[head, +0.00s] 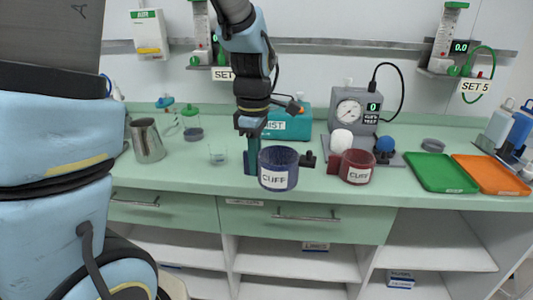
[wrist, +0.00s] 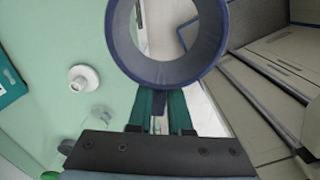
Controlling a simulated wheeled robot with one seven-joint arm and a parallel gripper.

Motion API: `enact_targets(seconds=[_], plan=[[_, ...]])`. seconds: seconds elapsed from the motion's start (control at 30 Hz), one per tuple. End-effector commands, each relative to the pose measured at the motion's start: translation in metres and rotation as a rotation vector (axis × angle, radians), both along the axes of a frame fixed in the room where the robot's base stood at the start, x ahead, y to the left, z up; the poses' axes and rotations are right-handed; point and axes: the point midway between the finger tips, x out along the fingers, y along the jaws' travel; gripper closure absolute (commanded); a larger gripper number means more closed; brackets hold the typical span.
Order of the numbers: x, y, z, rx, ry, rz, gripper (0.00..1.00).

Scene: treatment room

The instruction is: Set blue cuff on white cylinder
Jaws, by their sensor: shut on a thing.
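The blue cuff (head: 278,180) is a dark blue open ring with a white CUFF label. My gripper (head: 253,160) is shut on its left side and holds it at the counter's front edge, its opening upward. In the wrist view, the fingers (wrist: 161,112) meet the near wall of the cuff (wrist: 207,72), and its hollow looks empty. A white cylinder (head: 341,141) with a rounded top stands to the right, in front of the gauge unit, apart from the cuff. Its lower part is hidden by the red cuff (head: 357,167).
The gauge unit (head: 350,110) and a blue rounded thing (head: 385,145) stand right of my gripper. Green (head: 440,172) and orange (head: 490,174) trays lie farther right. A teal box (head: 288,125) is behind my arm. A steel jug (head: 147,140) and clear cup (head: 218,155) stand left.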

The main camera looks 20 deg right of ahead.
Motion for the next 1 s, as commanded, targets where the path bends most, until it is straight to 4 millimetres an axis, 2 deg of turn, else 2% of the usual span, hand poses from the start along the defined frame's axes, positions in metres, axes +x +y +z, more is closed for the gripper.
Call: enact_targets(seconds=[0.3, 0.37, 0.7, 1.0], plan=[[0.02, 0.055, -0.046, 0.002, 0.006, -0.187, 1.0], [0.027, 0.072, -0.061, 0.003, 0.006, -0.242, 1.0], [0.071, 0.182, -0.157, -0.003, 0.007, -0.656, 1.0], [0.1, 0.248, -0.215, -0.002, 0.001, -0.931, 1.0]])
